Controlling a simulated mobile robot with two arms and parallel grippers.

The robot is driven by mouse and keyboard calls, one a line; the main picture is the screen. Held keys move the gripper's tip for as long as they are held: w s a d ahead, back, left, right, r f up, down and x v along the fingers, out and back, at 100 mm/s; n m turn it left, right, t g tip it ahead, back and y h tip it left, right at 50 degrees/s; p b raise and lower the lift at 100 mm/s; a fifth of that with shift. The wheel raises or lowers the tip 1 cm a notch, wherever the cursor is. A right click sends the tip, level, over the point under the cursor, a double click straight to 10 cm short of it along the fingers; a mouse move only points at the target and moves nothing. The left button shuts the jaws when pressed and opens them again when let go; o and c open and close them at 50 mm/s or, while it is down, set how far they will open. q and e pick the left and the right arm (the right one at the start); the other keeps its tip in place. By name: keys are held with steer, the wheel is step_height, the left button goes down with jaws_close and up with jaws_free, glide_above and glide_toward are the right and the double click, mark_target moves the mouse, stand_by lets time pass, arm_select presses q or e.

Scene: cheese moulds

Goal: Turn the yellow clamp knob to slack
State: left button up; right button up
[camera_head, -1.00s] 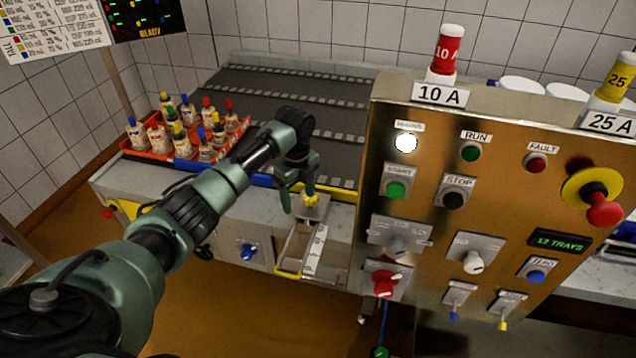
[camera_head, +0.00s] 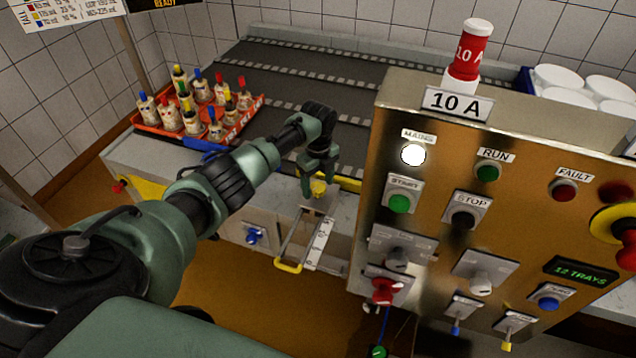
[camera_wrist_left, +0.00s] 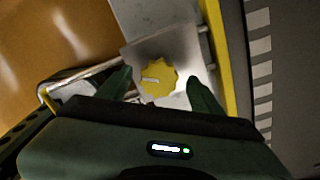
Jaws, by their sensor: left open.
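The yellow clamp knob (camera_head: 319,188) sits on a pale metal plate (camera_head: 321,204) at the front edge of the conveyor bench. In the left wrist view the knob (camera_wrist_left: 158,77) is scalloped and has a white pointer line towards the left of the picture. My left gripper (camera_head: 318,190) points down over the knob, and in the head view its fingers are around the knob's sides. In the wrist view its fingers (camera_wrist_left: 160,90) are spread, one on each side of the knob, with a gap to both. I cannot tell its exact height above the knob. My right gripper is not in view.
A metal control panel (camera_head: 420,290) stands close to the right of the gripper. A yellow-ended slide frame (camera_head: 288,267) with a scale juts out below the knob. An orange tray (camera_head: 158,129) of bottles stands at left. A dark conveyor (camera_head: 330,80) lies behind.

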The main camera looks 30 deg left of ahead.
arm_select(q)
steer(key=c, duration=1.4)
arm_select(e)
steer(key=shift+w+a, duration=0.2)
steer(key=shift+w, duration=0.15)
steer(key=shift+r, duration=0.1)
